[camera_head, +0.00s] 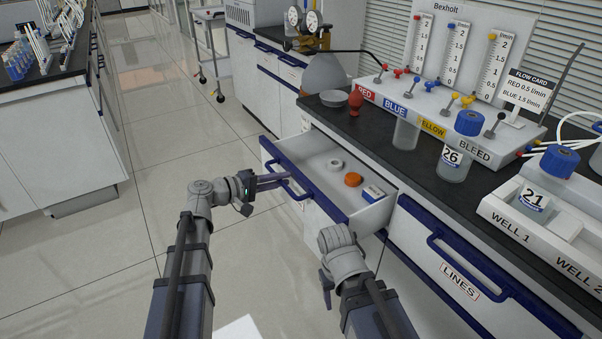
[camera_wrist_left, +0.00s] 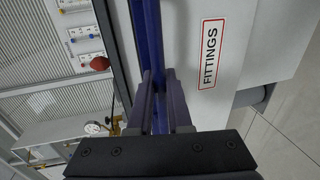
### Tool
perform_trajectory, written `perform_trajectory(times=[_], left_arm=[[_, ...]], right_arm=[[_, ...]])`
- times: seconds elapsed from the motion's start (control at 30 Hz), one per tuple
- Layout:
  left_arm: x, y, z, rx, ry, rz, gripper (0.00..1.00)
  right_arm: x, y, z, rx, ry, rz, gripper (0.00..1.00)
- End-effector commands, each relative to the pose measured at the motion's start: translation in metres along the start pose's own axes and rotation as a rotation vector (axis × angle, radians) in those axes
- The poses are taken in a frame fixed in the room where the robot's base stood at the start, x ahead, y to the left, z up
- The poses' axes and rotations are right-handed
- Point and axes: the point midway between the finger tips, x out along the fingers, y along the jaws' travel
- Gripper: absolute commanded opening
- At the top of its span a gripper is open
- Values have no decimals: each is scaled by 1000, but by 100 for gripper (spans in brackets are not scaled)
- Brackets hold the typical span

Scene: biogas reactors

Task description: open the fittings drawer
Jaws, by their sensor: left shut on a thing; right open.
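The fittings drawer (camera_head: 330,170) is pulled out from the bench, with a white ring, an orange cap (camera_head: 353,180) and a small blue-and-white box (camera_head: 373,194) inside. My left gripper (camera_head: 278,181) is shut on its blue handle (camera_head: 296,184). In the left wrist view, the fingers (camera_wrist_left: 158,100) close around the blue bar beside the FITTINGS label (camera_wrist_left: 211,54). My right arm (camera_head: 345,262) is in front of the drawer's right end; its gripper (camera_head: 326,287) is partly hidden, apart from the drawer.
The closed LINES drawer (camera_head: 460,284) is right of the fittings drawer. The black worktop (camera_head: 400,160) above holds the gas panel, bottle 26 (camera_head: 458,150) and bottle 21 (camera_head: 547,185). The tiled floor (camera_head: 150,200) at left is clear.

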Motion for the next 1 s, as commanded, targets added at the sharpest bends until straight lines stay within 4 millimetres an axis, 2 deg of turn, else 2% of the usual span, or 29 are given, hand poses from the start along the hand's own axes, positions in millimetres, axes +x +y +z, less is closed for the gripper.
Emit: perform_trajectory(times=[0.03,0.2,0.5,0.7,1.0], left_arm=[[-16,-4,2,0,5,-1,0],[-56,-12,1,-1,5,-1,0],[-104,-22,0,-1,2,-1,0],[-119,-25,0,0,0,-1,0],[-124,-26,0,1,-2,-1,0]], right_arm=[[0,0,0,0,0,0,57],[0,0,0,0,0,0,57],[0,0,0,0,0,0,57],[0,0,0,0,0,0,57],[0,0,0,0,0,0,57]])
